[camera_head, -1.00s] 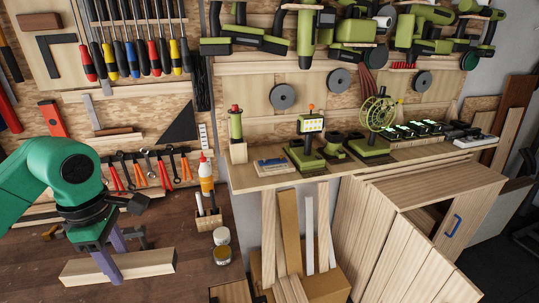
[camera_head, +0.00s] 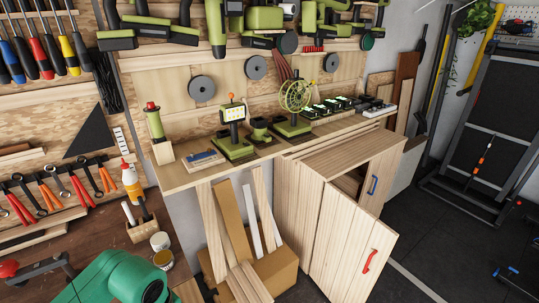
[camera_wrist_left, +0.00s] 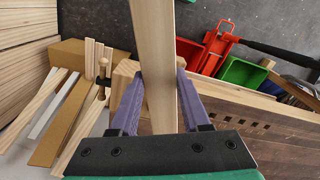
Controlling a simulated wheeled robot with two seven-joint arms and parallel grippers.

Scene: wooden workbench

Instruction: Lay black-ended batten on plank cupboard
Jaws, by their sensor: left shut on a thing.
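My left gripper (camera_wrist_left: 157,75) shows in the left wrist view, its two purple fingers shut on a pale wooden batten (camera_wrist_left: 155,35). The batten runs up between the fingers and out of the top of the view. No black end shows on the visible part. In the head view only my green left arm shows at the bottom left; gripper and batten are out of that view. The plank cupboard (camera_head: 310,225) stands right of centre, with a flat plank top (camera_head: 335,152), a red handle and a blue handle. My right gripper is not in view.
A shelf (camera_head: 185,178) with green tools adjoins the cupboard's back left. Loose boards (camera_head: 225,215) lean in a cardboard box (camera_head: 280,265) left of the cupboard. The cupboard top looks clear. The wrist view shows red (camera_wrist_left: 200,55) and green (camera_wrist_left: 240,72) bins beside the bench edge.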

